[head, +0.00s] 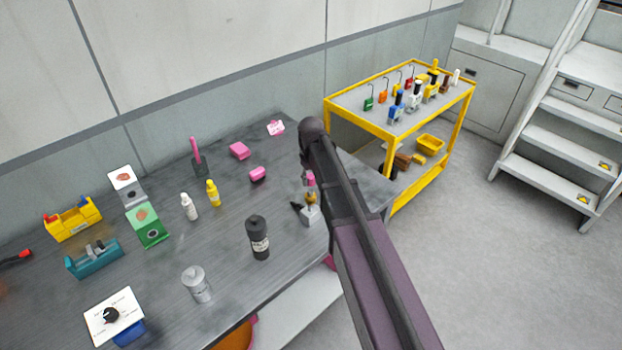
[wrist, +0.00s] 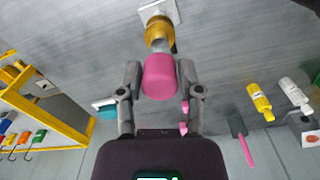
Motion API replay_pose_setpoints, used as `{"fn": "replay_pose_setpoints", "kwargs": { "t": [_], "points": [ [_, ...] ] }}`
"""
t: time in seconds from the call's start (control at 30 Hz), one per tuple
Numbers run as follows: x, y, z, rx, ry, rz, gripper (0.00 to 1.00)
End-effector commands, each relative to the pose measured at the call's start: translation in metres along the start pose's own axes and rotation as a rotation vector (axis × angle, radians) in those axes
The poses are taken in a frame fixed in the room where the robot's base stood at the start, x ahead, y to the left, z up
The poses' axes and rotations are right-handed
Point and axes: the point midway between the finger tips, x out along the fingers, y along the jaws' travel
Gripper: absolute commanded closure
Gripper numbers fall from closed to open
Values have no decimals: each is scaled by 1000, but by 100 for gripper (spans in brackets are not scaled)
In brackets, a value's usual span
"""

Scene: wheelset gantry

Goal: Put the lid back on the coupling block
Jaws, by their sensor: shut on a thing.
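The coupling block (head: 310,215) stands on the grey bench below my gripper, with a pale base and a brass-yellow collar on top. In the wrist view its collar (wrist: 158,30) and pale base show at the top of the picture. My gripper (wrist: 160,80) is shut on a pink rounded lid (wrist: 160,76), with one finger on each side. In the head view the lid (head: 310,179) is just above the collar, partly hidden by my arm. I cannot tell whether the lid touches the block.
A black bottle (head: 258,238) and a grey canister (head: 197,284) stand on the bench. A yellow-framed cart (head: 356,122) stands behind, right of the bench.

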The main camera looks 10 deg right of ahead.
Motion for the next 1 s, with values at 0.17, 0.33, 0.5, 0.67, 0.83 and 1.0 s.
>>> {"fn": "replay_pose_setpoints", "kwargs": {
  "t": [0.17,0.33,0.5,0.67,0.83,1.0],
  "points": [
    [16,0,0,0,0,0,74],
    [25,0,0,0,0,0,74],
    [29,0,0,0,0,0,74],
    [30,0,0,0,0,0,74],
    [30,0,0,0,0,0,74],
    [30,0,0,0,0,0,74]
  ]
}}
